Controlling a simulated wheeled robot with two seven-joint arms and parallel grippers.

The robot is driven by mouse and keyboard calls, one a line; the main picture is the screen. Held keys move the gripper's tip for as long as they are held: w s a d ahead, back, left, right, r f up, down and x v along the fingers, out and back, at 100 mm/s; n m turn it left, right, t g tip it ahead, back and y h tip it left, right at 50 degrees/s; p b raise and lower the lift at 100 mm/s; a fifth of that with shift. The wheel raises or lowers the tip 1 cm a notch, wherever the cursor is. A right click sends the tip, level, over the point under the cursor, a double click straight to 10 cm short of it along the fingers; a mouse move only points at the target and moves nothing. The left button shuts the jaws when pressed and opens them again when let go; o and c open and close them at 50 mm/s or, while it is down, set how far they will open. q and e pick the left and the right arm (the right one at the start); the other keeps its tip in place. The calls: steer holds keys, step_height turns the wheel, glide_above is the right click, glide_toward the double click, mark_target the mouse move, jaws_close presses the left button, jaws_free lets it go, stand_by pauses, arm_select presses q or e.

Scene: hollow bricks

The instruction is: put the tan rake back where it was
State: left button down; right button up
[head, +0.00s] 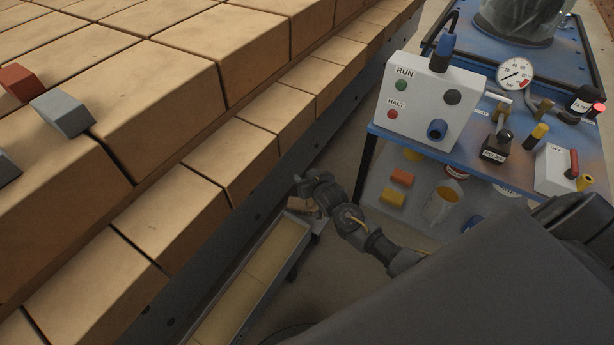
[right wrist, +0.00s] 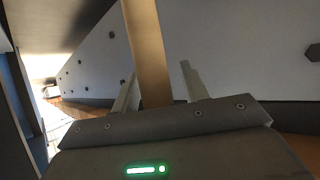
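My right gripper (head: 308,200) is low in the gap between the brick stack and the blue cart, at the far end of a long narrow trough. A small tan piece (head: 303,205) shows right by its fingers, probably part of the tan rake. In the right wrist view a tan bar (right wrist: 150,55), which looks like the rake, runs between the two fingers of the gripper (right wrist: 158,72). The fingers stand apart, with a gap showing on the bar's right side. The rest of the rake is hidden. My left gripper is not in view.
The trough (head: 285,275) has a tan inside. Large tan bricks (head: 140,85) fill the left, with a red block (head: 20,82) and grey blocks (head: 62,112) on top. A blue cart (head: 472,160) with a RUN/HALT box (head: 425,100) stands at the right.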

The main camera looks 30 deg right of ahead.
arm_select(q)
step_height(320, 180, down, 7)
steer(key=p, duration=0.3)
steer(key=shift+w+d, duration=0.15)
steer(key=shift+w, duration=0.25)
arm_select(e)
steer(key=v, duration=1.2)
steer(key=shift+r, duration=0.2)
steer(key=s+a+f+n+g, duration=0.1)
steer(key=s+f+g, duration=0.2)
steer(key=s, duration=0.4)
steer(key=s+a+f+n+g, duration=0.1)
steer(key=s+f+g, duration=0.2)
steer(key=s, duration=0.5)
steer(key=s+a+f+g+y, duration=0.1)
steer(key=s+a+f+g, duration=0.1)
steer(key=s+f, duration=0.3)
steer(key=s+g, duration=0.1)
steer(key=s, duration=0.2)
steer(key=shift+s+n, duration=0.2)
steer(key=shift+n, duration=0.2)
steer(key=shift+a+f, duration=0.1)
steer(key=shift+f, duration=0.05)
